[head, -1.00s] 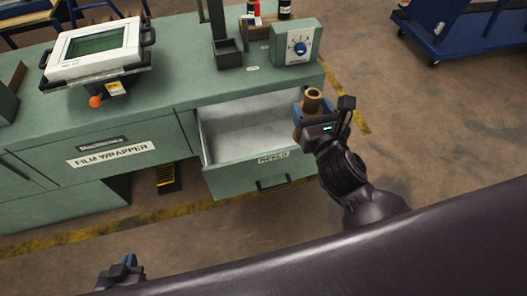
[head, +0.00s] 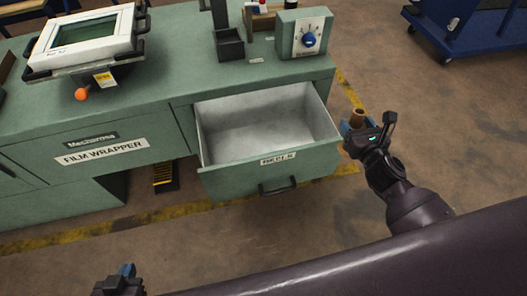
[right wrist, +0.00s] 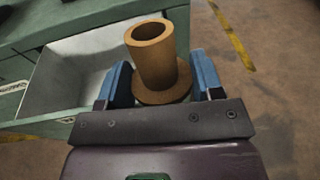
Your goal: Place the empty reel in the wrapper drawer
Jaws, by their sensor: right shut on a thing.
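The empty reel is a brown tube on a round flange. In the right wrist view the reel (right wrist: 153,58) stands between the blue fingers of my right gripper (right wrist: 166,82), which is shut on it.
The green film wrapper bench (head: 150,115) carries a white screen unit (head: 85,35) with an orange knob, a black holder (head: 230,45) and a dial box (head: 303,35). A blue cart (head: 465,30) stands at the back right. The floor between is clear.

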